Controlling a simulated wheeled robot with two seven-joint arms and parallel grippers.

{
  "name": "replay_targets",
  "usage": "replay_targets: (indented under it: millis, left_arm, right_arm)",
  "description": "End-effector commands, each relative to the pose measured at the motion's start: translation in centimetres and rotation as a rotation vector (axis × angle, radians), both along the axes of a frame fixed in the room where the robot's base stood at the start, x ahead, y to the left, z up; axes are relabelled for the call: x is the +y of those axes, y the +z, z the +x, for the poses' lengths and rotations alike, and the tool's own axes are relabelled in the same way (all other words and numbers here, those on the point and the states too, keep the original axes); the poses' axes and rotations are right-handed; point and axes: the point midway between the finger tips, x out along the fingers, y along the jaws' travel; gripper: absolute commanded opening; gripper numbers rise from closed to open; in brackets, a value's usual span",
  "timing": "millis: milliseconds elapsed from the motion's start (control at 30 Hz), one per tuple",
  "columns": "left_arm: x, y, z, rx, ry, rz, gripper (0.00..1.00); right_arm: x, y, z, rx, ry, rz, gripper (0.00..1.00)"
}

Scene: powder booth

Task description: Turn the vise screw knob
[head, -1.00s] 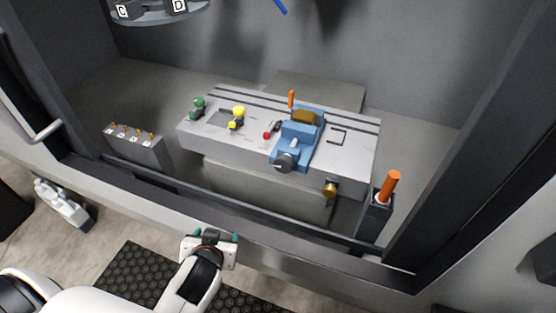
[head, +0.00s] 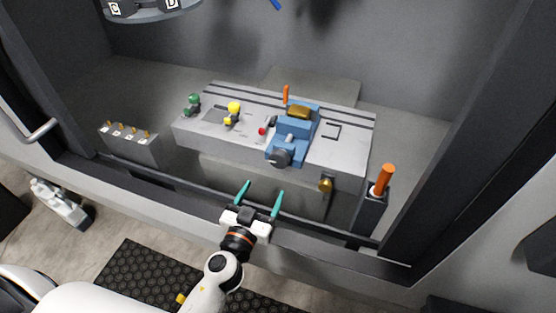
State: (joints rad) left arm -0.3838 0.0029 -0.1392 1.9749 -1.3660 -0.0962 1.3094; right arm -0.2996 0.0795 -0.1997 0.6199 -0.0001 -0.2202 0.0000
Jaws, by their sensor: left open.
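The blue vise (head: 296,132) stands on the grey slotted table inside the booth, with a brown piece (head: 300,111) at its top. The dark round screw knob (head: 279,158) is at the vise's near end, facing me. My left gripper (head: 262,191) is open and empty, with its teal fingers spread and pointing into the booth. It is in front of the table, below and a little left of the knob in the picture, and apart from it. My right gripper is not in view.
The slotted table (head: 345,150) also bears a green knob (head: 193,101), a yellow knob (head: 234,108) and a red knob (head: 262,131). A brass knob (head: 326,184) sits on its front. An orange handle (head: 384,179) stands in a dark holder at right. The booth's front sill (head: 330,254) runs below.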

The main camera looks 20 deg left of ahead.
Motion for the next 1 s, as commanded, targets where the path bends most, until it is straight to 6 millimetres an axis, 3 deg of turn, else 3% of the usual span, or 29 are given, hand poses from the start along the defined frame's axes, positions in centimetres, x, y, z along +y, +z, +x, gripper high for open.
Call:
replay_targets:
  millis: [300, 600, 1000]
  left_arm:
    - [-0.2, 0.5, 5.4, -0.004, 0.001, 0.002, 0.72]
    - [-0.3, 0.2, 10.4, -0.001, 0.001, 0.002, 0.72]
    - [-0.4, 0.1, 11.7, -0.001, 0.001, 0.0, 0.72]
  right_arm:
    - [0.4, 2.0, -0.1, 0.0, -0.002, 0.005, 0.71]
    - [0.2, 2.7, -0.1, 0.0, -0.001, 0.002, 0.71]
    - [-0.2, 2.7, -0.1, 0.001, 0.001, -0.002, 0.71]
